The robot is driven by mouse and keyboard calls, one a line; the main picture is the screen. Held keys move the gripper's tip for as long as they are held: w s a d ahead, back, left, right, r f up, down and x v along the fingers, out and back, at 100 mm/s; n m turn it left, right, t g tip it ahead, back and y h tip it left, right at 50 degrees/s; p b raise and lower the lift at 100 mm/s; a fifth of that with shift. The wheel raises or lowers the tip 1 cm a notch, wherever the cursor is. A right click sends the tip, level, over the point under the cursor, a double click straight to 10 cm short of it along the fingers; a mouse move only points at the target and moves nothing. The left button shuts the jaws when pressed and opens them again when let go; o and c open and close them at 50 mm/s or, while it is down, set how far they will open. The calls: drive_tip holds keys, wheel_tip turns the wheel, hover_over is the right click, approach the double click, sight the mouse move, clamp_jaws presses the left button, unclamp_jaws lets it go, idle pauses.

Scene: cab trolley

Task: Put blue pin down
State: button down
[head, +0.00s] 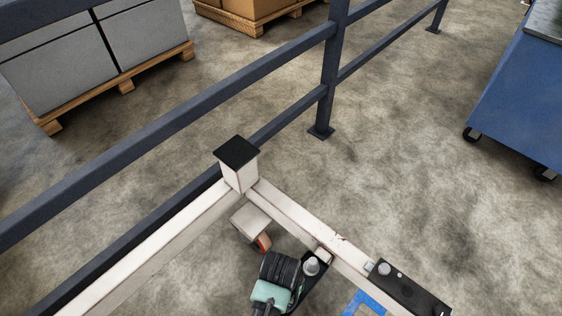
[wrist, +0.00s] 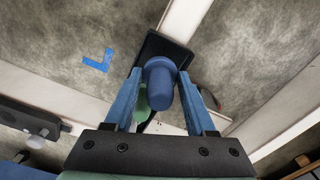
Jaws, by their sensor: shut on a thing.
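My gripper (wrist: 160,76) has its two blue fingers on either side of the blue pin (wrist: 160,92) in the wrist view, shut on it. The pin's rounded end faces the camera, and its far end is hidden. Behind it is a black plate (wrist: 152,46) beside a white beam of the trolley frame. A green part shows just left of the pin, partly hidden. In the head view my dark wrist is at the bottom middle, the fingers and blue pin are hidden, and a black plate with a grey knob (head: 312,266) is beside it.
The white trolley frame (head: 150,242) has a black-capped corner post (head: 238,152) and a caster (head: 252,228). A black bar (head: 410,290) with a silver knob lies on the right beam. Blue tape (wrist: 97,60) marks the floor. A dark railing (head: 200,102) runs behind; a blue cart (head: 525,95) stands right.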

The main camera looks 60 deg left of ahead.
wheel_tip(320, 180, down, 3)
drive_tip(key=shift+f+b, duration=0.2)
drive_tip(key=shift+b, duration=0.5)
drive_tip(key=shift+s+r, duration=0.1)
drive_tip(key=shift+s, duration=0.05)
drive_tip(key=shift+s+d+f+b, duration=0.15)
drive_tip(key=shift+f+b, duration=0.15)
drive_tip(key=shift+f, duration=0.5)
drive_tip(key=shift+c, duration=1.1)
unclamp_jaws()
drive_tip(key=r+p, duration=0.2)
drive_tip(key=r, duration=0.2)
drive_tip(key=r+p, duration=0.2)
drive_tip(key=r, duration=0.3)
drive_tip(key=r+p, duration=0.2)
drive_tip(key=r, duration=0.2)
drive_tip(key=shift+w+r, duration=0.25)
drive_tip(key=shift+r, duration=0.05)
